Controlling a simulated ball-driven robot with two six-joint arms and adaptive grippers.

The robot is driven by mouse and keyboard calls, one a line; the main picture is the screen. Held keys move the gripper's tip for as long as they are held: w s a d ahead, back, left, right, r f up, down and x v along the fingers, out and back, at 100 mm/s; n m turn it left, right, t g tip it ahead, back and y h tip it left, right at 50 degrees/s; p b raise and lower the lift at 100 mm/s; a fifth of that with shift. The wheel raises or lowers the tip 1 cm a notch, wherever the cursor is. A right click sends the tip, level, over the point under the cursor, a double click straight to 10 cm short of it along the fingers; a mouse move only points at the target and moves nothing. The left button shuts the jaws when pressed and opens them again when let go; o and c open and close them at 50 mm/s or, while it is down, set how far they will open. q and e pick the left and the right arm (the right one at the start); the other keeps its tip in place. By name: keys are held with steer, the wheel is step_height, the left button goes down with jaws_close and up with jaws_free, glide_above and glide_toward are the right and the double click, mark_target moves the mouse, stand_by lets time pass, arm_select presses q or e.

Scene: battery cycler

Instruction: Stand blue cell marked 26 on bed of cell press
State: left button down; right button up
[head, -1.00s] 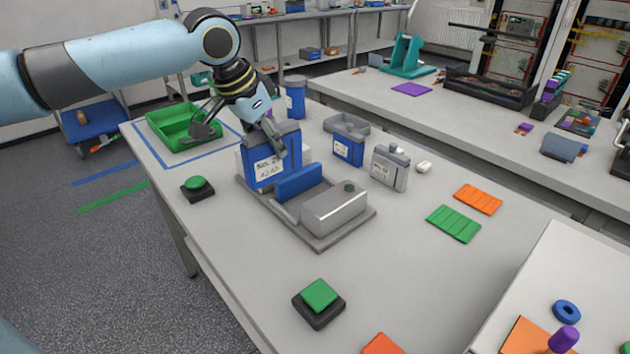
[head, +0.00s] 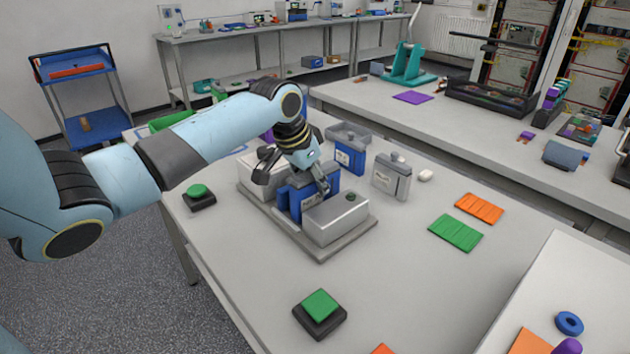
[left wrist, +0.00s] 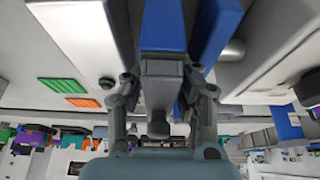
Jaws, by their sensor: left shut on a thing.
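My left gripper (head: 300,177) is shut on the blue cell (head: 330,170) over the cell press. In the left wrist view the gripper (left wrist: 163,82) has its fingers on both sides of the cell's grey top. The cell looks upright, but its label is turned away or hidden. The cell press has a grey base plate (head: 318,252), a pale block, a silver block (head: 335,217) and a blue plate (head: 297,203) between them. The gripper and blue plate hide the cell's lower end, so I cannot tell whether it touches the bed. My right gripper is out of view.
Another blue cell (head: 347,157) and a grey cell (head: 391,178) stand behind the press. Green buttons (head: 198,191) (head: 320,305) sit left and in front. Green (head: 455,234) and orange (head: 479,208) pads lie right.

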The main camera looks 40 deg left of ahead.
arm_select(q)
steer(key=c, duration=1.3)
jaws_free()
steer(key=v, duration=1.2)
steer(key=shift+s, duration=0.1)
